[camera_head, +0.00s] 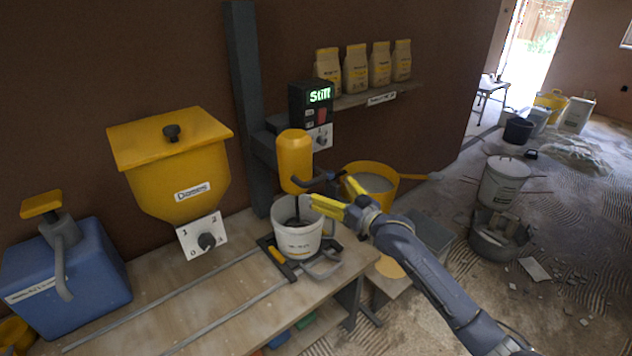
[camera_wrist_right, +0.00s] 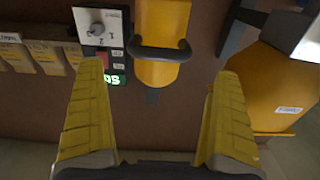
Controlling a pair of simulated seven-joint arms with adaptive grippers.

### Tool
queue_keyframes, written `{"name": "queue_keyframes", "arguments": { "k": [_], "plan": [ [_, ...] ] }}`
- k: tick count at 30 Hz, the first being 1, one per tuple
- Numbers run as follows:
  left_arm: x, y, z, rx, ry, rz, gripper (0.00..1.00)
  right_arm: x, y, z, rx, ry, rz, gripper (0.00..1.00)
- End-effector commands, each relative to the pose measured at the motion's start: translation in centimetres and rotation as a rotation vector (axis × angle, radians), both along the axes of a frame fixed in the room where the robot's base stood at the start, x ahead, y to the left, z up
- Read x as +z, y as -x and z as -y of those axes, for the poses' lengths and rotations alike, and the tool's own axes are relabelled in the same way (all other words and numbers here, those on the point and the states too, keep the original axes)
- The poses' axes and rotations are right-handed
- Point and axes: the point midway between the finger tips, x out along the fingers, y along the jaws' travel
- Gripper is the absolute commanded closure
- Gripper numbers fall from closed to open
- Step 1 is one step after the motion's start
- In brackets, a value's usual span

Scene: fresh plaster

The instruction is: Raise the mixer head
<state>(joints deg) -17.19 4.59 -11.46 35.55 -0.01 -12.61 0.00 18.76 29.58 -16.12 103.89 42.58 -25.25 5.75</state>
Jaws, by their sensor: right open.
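The yellow mixer head (camera_head: 295,158) sits on the dark column (camera_head: 246,100), low over a white bucket (camera_head: 298,240). Its shaft reaches down into the bucket. A dark bar handle (camera_head: 316,184) sticks out from the head's front. My right gripper (camera_head: 330,190) is open, its yellow fingers close to the handle. In the right wrist view, the mixer head (camera_wrist_right: 164,18) and handle (camera_wrist_right: 160,53) appear inverted, between and beyond the open fingers (camera_wrist_right: 158,75). The handle looks apart from both fingers. My left gripper is not in view.
A yellow tub (camera_head: 370,185) stands behind my right gripper. A yellow hopper (camera_head: 172,165) and blue box (camera_head: 68,280) stand left. Bags (camera_head: 356,68) line a shelf. The bench (camera_head: 210,305) has rails and some clear surface.

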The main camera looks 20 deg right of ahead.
Motion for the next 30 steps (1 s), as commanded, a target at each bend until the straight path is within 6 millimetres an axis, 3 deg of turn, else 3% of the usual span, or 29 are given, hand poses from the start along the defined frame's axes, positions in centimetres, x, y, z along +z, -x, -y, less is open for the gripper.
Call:
{"name": "queue_keyframes", "arguments": {
  "k": [6, 12, 19, 30],
  "plan": [
    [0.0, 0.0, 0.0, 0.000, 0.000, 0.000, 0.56, 0.1, -3.4, -1.4, -0.001, 0.000, 0.001, 0.00],
    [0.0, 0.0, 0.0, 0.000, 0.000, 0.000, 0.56, 0.0, -5.6, -2.3, 0.000, 0.000, 0.000, 0.00],
    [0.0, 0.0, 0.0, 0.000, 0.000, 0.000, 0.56, 0.0, -6.8, -2.8, -0.001, 0.000, 0.000, 0.00],
    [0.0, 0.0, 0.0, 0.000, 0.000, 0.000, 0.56, 0.0, -7.0, -2.9, 0.000, 0.001, 0.000, 0.00]
  ]
}}
